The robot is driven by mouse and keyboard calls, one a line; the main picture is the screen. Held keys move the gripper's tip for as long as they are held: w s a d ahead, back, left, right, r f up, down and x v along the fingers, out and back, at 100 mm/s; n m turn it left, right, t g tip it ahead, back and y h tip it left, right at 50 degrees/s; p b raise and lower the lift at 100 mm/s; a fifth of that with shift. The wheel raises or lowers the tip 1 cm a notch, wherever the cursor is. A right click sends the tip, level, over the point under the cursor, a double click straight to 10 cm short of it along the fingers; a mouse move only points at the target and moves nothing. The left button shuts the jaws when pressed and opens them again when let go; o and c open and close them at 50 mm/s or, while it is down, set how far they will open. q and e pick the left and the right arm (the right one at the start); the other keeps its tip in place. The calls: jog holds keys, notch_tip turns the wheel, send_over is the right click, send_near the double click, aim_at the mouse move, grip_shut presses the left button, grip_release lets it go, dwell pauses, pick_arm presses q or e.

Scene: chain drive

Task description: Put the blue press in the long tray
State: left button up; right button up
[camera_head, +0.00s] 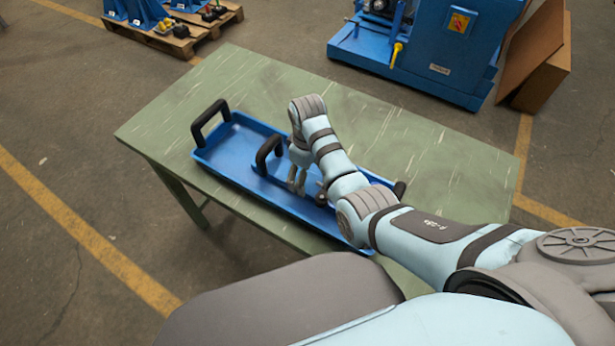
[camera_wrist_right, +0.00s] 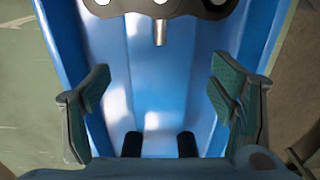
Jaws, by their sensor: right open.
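The long blue tray (camera_head: 225,147) lies on the green table, with a black handle (camera_head: 210,120) at its left end. A black arched handle (camera_head: 268,152) stands over the tray's middle; it may belong to the blue press, whose body I cannot clearly tell from the blue tray. My right gripper (camera_head: 297,180) points down over the tray beside this handle. In the right wrist view the gripper (camera_wrist_right: 165,105) is open, its two fingers apart with blue surface between them. A dark plate with holes (camera_wrist_right: 160,6) and a metal pin (camera_wrist_right: 160,32) show at the top. My left gripper is out of view.
The green table (camera_head: 440,150) has free room behind and right of the tray. My right arm hides part of the tray. A blue machine (camera_head: 440,60), cardboard (camera_head: 540,60) and a wooden pallet (camera_head: 180,42) stand on the floor behind.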

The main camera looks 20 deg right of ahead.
aim_at(307, 182)
notch_tip(307, 182, up, 9)
jog(key=p, duration=0.1)
jog(key=shift+f, duration=0.15)
